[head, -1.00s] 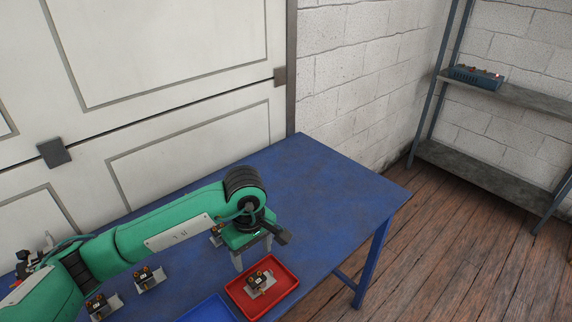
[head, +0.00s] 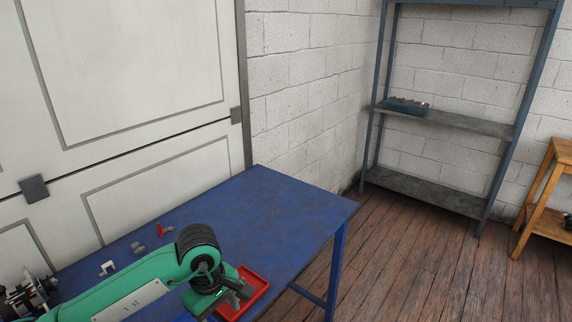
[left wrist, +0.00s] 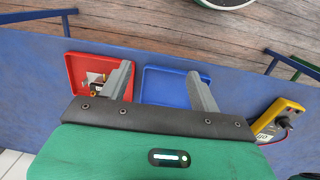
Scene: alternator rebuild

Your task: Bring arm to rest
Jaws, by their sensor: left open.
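My left arm comes in from the lower left of the head view, with its left gripper (head: 228,299) low at the near side of the blue table. In the left wrist view the left gripper (left wrist: 160,85) is open, its two grey fingers apart with nothing between them. The red tray (left wrist: 75,68) lies beyond the left finger and holds a small dark and silver part (left wrist: 97,80). The blue tray (left wrist: 165,85) lies behind the gap between the fingers. In the head view the arm hides most of the red tray (head: 258,283). My right gripper is not in view.
The blue table (head: 285,205) has free room at its far right. Small parts, one red (head: 161,230), lie behind the arm. A yellow meter (left wrist: 278,118) is at the right of the wrist view. A metal shelf (head: 455,122) and wooden stand (head: 545,215) are beyond.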

